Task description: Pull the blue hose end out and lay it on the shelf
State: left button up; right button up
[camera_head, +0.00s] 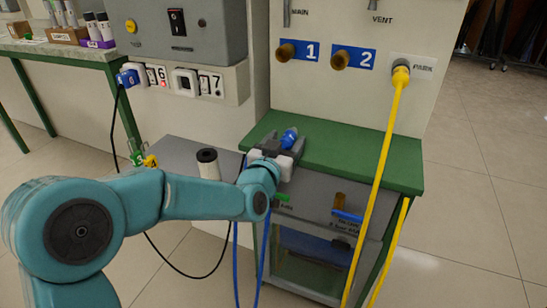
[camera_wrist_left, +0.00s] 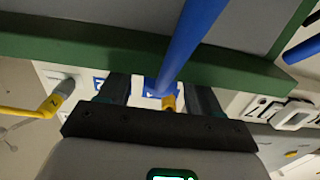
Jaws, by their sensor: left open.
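The blue hose end (camera_head: 289,137) shows between the fingers of my left gripper (camera_head: 285,146), over the green shelf (camera_head: 350,160). The gripper is open and points toward the wall. I cannot tell whether the hose end rests on the shelf or touches a finger. The blue hose (camera_head: 264,245) hangs down in front of the shelf. In the left wrist view the blue hose (camera_wrist_left: 193,40) runs from the top edge down to between the open fingers (camera_wrist_left: 160,92). Ports 1 (camera_head: 286,52) and 2 (camera_head: 341,60) on the wall have nothing plugged in. My right gripper is out of view.
A yellow hose (camera_head: 386,150) runs from the PARK port (camera_head: 401,70) down across the shelf's right part. A white cylinder with a dark top (camera_head: 208,165) stands left of the shelf. A black cable (camera_head: 160,250) loops to the floor. The shelf's middle is bare.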

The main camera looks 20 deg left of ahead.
pick_arm(q)
jog(key=s+p, duration=0.1)
jog(key=s, duration=1.4)
jog(key=shift+s+a, duration=0.2)
jog(key=shift+a, duration=0.05)
notch_tip(320, 180, down, 28)
jog(key=s+g, duration=0.3)
jog(key=g, duration=0.5)
jog(key=s+d+f+n+g+h, duration=0.1)
jog(key=s+d+f+g+h, duration=0.2)
jog(key=s+f, duration=0.4)
jog(key=s+d+f+n+g, duration=0.1)
jog(key=s+d+f+g, duration=0.35)
jog(key=s+f, duration=0.25)
notch_tip(320, 180, up, 29)
jog(key=s+g+p, duration=0.2)
jog(key=p, duration=2.7)
jog(key=shift+s+r+p, duration=0.2)
jog(key=shift+p, duration=0.1)
